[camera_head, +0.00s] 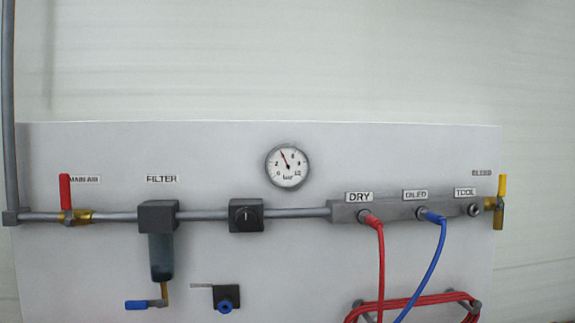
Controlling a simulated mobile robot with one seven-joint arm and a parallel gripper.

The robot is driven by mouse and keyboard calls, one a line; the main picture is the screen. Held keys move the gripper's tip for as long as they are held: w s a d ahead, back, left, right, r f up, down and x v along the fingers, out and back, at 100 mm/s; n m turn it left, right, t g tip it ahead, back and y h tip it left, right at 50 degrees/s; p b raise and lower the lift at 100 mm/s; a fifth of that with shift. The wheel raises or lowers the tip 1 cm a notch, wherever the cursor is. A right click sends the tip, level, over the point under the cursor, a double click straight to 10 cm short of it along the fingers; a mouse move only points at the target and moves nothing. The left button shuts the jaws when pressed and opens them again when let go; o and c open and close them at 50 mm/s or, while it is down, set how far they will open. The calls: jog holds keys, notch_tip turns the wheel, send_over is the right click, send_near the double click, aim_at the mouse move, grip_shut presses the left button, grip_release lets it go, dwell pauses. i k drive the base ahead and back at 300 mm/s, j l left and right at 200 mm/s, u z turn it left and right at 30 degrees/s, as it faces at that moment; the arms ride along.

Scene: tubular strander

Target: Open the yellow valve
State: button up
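The yellow valve has a yellow lever (503,185) on a brass body (490,204) at the right end of the grey manifold, under a label that seems to read BLEED. Its lever points straight up, across the line of the horizontal manifold. A short brass stub (499,218) hangs below the lever in line with it. My gripper is not in view, and nothing touches the valve.
The white panel (330,270) also carries a red-lever valve (65,192), a filter (160,256), a gauge (287,166) and a blue-lever valve (137,304). A red hose (381,265) and a blue hose (436,262) hang left of the yellow valve. Right of it is clear.

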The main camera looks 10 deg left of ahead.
aim_at(502, 178)
jog(key=i+l+z, duration=0.1)
jog(key=l, duration=0.2)
jog(key=i+l+z, duration=0.1)
jog(key=i+l, duration=0.15)
jog(key=i, duration=0.45)
